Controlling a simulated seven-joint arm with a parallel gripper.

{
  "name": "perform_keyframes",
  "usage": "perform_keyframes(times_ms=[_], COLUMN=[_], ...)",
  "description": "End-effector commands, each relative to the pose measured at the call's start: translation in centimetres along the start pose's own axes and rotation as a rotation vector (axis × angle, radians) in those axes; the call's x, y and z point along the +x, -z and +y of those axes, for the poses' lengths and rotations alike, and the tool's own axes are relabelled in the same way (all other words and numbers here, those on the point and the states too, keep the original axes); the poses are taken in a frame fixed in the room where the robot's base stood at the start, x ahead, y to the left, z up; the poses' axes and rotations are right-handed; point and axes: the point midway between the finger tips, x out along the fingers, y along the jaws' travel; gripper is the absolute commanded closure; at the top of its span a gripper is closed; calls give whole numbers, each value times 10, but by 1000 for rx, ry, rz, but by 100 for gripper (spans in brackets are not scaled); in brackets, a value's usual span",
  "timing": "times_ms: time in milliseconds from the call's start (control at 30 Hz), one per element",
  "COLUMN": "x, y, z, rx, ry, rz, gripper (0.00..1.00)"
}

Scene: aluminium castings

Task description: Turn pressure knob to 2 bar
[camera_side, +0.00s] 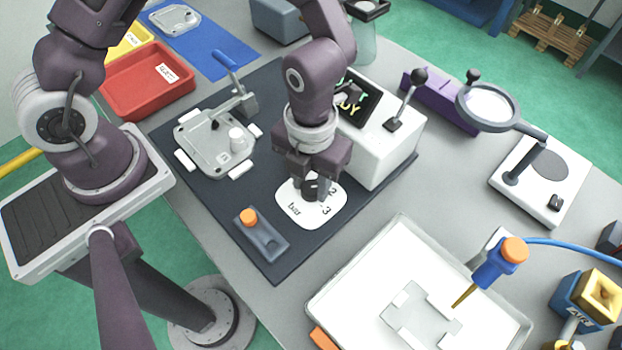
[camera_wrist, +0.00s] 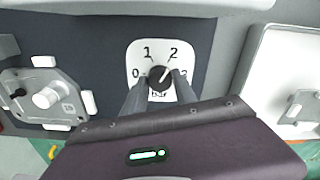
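The black pressure knob (camera_wrist: 159,77) sits on a white dial plate (camera_wrist: 138,57) marked 0, 1, 2 and 3. In the wrist view its light pointer mark leans up and right, towards the 2. My gripper (camera_side: 311,187) reaches down over the dial, with one finger on each side of the knob. In the wrist view the fingertips (camera_wrist: 161,80) appear to meet the knob's sides.
A white box with a screen and lever (camera_side: 385,150) stands close behind and right of my gripper. A metal casting in a clamp fixture (camera_side: 205,150) is to the left. A grey block with an orange button (camera_side: 262,238) lies in front. A white tray (camera_side: 350,290) is front right.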

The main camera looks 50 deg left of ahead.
Motion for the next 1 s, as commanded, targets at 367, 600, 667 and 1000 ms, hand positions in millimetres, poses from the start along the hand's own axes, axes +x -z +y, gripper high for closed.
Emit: perform_keyframes(times_ms=[367, 600, 667, 1000], x=[0, -36, -48, -71], y=[0, -2, -2, 0], z=[0, 0, 0, 0], rx=[-1, -5, -5, -1], ry=[0, 3, 3, 0], rz=[-1, -5, -5, -1], gripper=[45, 45, 45, 45])
